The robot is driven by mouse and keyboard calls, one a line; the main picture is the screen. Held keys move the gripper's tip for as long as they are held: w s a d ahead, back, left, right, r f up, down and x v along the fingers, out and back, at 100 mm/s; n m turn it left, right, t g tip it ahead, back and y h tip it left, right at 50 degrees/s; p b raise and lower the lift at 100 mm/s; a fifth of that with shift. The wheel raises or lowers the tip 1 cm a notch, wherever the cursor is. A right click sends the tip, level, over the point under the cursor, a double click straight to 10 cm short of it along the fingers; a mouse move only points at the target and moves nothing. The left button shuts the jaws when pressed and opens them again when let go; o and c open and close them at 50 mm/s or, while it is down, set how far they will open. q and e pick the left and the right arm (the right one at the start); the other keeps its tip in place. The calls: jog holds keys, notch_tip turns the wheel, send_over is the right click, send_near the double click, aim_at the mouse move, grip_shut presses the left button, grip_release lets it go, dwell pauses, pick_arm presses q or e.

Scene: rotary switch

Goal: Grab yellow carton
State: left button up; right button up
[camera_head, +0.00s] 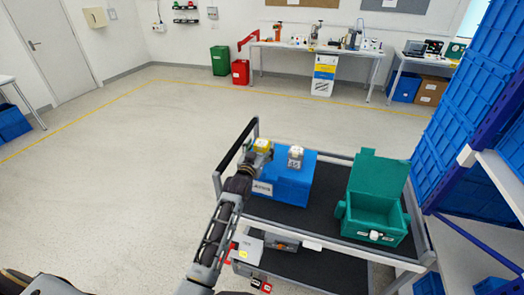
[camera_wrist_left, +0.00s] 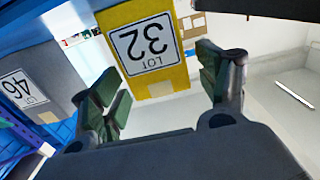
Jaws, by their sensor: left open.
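The yellow carton (camera_head: 262,144) sits at the left end of the blue box's top on the cart. In the left wrist view the yellow carton (camera_wrist_left: 165,85) shows a white "LOT 32" label, upside down. My left gripper (camera_head: 259,158) is at the carton's near side, partly covering it. In the wrist view its open fingers (camera_wrist_left: 155,72) stand on both sides of the carton, with visible gaps. Whether a finger touches it is unclear. A grey-white carton (camera_head: 296,157) stands to the right on the blue box; a grey "LOT 46" carton (camera_wrist_left: 30,88) shows at left in the wrist view.
The blue box (camera_head: 290,187) stands on the cart's dark top shelf (camera_head: 325,205). A green lidded bin (camera_head: 376,208) stands open to its right. Smaller boxes (camera_head: 280,243) lie on the lower shelf. A blue-crate rack (camera_head: 460,120) borders the right. The floor at left is clear.

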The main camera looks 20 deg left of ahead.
pick_arm(q)
jog(key=shift+w, duration=1.1)
jog(key=c, duration=1.2)
